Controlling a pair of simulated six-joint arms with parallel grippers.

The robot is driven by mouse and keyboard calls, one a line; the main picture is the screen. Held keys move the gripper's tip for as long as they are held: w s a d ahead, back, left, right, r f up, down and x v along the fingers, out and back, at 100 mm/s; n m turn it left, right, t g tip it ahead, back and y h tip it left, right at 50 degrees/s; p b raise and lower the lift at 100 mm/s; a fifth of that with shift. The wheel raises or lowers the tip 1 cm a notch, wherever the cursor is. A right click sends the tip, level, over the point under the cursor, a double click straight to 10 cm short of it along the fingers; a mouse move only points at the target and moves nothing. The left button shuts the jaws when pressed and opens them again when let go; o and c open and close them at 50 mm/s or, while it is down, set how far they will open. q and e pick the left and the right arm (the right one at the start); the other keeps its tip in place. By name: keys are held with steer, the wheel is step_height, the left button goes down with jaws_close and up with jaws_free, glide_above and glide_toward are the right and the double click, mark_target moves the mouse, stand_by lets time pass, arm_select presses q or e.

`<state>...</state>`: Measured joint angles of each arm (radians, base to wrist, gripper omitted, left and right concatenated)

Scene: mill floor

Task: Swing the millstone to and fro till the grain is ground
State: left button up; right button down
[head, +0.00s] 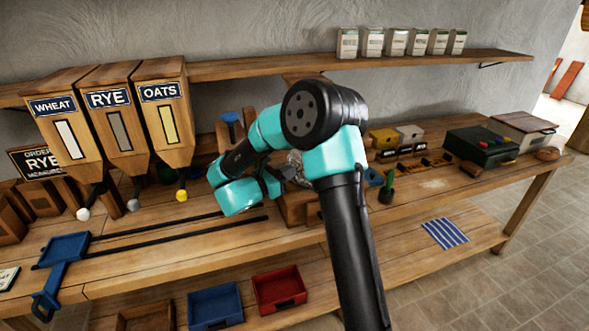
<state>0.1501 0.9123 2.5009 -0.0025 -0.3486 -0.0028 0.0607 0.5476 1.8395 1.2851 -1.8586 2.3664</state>
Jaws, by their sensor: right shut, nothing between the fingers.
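My right arm reaches in from the bottom and bends over the middle of the bench. My right gripper (279,180) is low over the bench, shut with nothing between its fingers. It is beside a wooden box-like stand (297,208), largely hidden behind my arm. A small patch of grey, shiny material (295,160) shows just above the gripper; I cannot tell whether it is the millstone. The millstone and any grain are not clearly visible. Whether the gripper touches anything there cannot be told. My left gripper is not in view.
Hoppers for wheat (66,130), rye (117,120) and oats (163,110) stand at left. A blue tray with a handle (64,250) is by dark rails. Blue (214,306) and red (279,289) bins sit below. A dark green box (482,146) stands right.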

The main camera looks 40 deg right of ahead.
steer(key=d, duration=1.2)
steer(key=shift+s+d+r, duration=0.3)
steer(key=shift+s+r, duration=0.05)
